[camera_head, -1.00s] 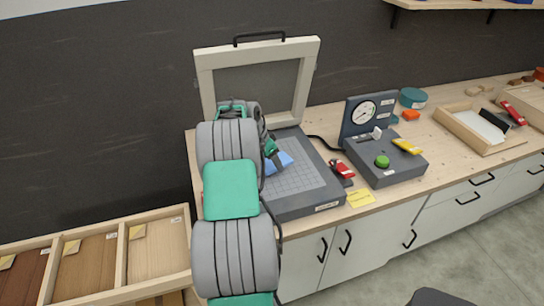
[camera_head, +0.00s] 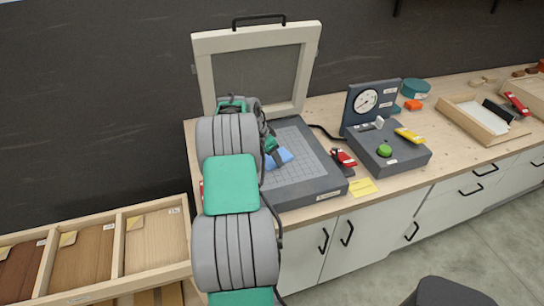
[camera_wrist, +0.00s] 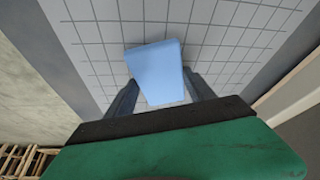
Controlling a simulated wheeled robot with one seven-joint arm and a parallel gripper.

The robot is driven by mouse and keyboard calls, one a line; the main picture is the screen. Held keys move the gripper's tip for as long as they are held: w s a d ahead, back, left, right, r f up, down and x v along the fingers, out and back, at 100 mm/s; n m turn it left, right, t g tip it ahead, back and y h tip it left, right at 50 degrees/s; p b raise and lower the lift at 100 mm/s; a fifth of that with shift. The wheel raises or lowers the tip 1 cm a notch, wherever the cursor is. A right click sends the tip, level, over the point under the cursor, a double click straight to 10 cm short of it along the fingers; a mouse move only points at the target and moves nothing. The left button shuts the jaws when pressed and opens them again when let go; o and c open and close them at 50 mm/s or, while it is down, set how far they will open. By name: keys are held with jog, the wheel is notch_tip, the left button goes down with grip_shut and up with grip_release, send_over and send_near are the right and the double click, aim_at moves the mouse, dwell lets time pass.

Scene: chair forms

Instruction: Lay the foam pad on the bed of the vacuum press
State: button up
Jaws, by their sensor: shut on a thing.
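The foam pad is a small light-blue block (camera_wrist: 156,68); it also shows in the head view (camera_head: 284,155). My gripper (camera_wrist: 160,88) is shut on the pad, with a dark finger at each side of it. The pad is over the grey gridded bed of the vacuum press (camera_head: 308,165); whether it touches the bed I cannot tell. The press's pale frame lid (camera_head: 203,75) stands open at the back of the bed. My arm hides the left part of the bed.
A control box with a gauge (camera_head: 388,160) and a green button stands right of the press. A red clamp-like tool (camera_head: 343,158) and a yellow note (camera_head: 362,187) lie between them. A wooden tray (camera_head: 490,118) is further right. Wood samples in a divided rack (camera_head: 155,240) are at lower left.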

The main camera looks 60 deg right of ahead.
jog(key=o, duration=1.4)
